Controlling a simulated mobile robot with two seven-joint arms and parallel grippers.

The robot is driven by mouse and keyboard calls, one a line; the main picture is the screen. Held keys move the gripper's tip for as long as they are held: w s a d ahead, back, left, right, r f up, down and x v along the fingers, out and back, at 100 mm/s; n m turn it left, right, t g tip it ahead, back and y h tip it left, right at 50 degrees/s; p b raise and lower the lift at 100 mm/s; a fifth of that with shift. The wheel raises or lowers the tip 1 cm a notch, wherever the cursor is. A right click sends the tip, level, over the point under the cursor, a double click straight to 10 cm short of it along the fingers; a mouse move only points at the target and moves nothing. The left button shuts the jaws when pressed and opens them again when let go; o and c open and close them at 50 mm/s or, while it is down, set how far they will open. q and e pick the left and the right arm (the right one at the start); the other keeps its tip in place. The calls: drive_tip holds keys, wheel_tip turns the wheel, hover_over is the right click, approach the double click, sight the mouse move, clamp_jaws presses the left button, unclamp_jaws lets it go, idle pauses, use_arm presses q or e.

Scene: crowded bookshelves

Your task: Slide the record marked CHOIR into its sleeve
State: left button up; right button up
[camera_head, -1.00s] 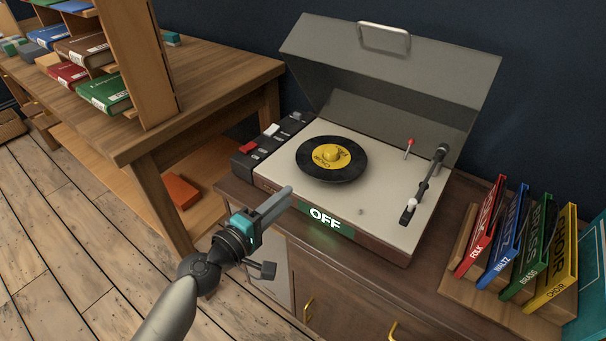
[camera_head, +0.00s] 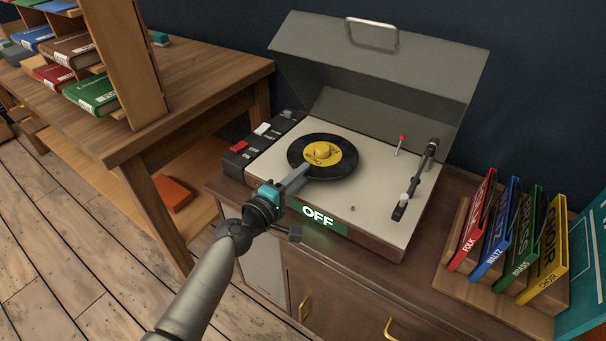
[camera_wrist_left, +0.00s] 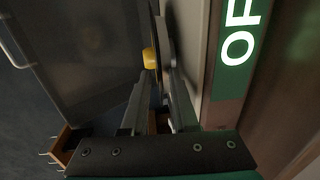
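The black record (camera_head: 350,183) with a yellow label lies flat on the turntable (camera_head: 375,208); the label's print is small and hard to read here. The yellow sleeve marked CHOIR (camera_head: 547,262) stands rightmost in the row of sleeves on the right. My left gripper (camera_head: 303,172) is at the record's near left edge. In the left wrist view its two fingers (camera_wrist_left: 158,85) are apart, and the dark record edge appears edge-on between them, with a yellow knob (camera_wrist_left: 150,58) beyond. I cannot tell whether either finger touches the record. My right gripper is not in view.
The player's grey lid (camera_head: 375,75) stands open behind. The tonearm (camera_head: 415,180) is at the right of the deck. A green panel reads OFF (camera_head: 318,217). FOLK, WALTZ and BRASS sleeves stand beside CHOIR in a wooden rack (camera_head: 480,290). A wooden bookshelf table (camera_head: 200,100) is at left.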

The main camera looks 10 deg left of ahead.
use_arm(q)
drive_tip(key=shift+c, duration=0.2)
clamp_jaws()
idle(0.8)
drive_tip(key=shift+r+p, duration=0.35)
drive_tip(key=shift+p, duration=0.05)
drive_tip(key=shift+r, duration=0.15)
idle(0.5)
drive_tip(key=shift+r+p, duration=0.4)
drive_tip(key=shift+r, duration=0.2)
drive_tip(key=shift+r+p, duration=0.3)
drive_tip(key=shift+p, duration=0.1)
